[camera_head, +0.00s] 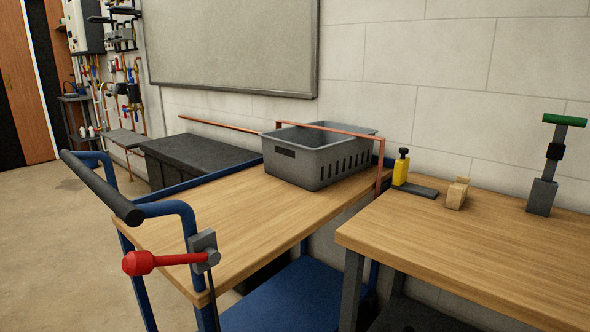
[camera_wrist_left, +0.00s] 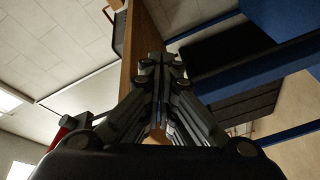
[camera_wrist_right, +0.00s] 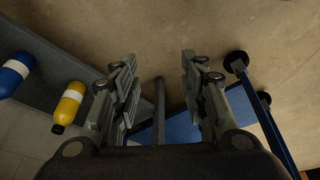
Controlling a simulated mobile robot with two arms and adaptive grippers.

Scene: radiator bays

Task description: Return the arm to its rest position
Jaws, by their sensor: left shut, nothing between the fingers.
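My left gripper (camera_wrist_left: 161,62) shows in the left wrist view with its fingers together and nothing between them. A wooden board edge (camera_wrist_left: 128,75) and blue frame bars (camera_wrist_left: 265,75) lie beyond its fingertips. My right gripper (camera_wrist_right: 158,64) shows in the right wrist view with its fingers wide apart. A thin grey bar (camera_wrist_right: 159,97) appears between the fingers, farther off, and I see nothing held. Neither gripper nor arm shows in the head view.
A blue-framed trolley with a wooden top (camera_head: 215,225) carries a grey crate (camera_head: 318,165); a red-knobbed lever (camera_head: 165,261) sticks out at its front. A wooden bench (camera_head: 470,245) holds small tools at right.

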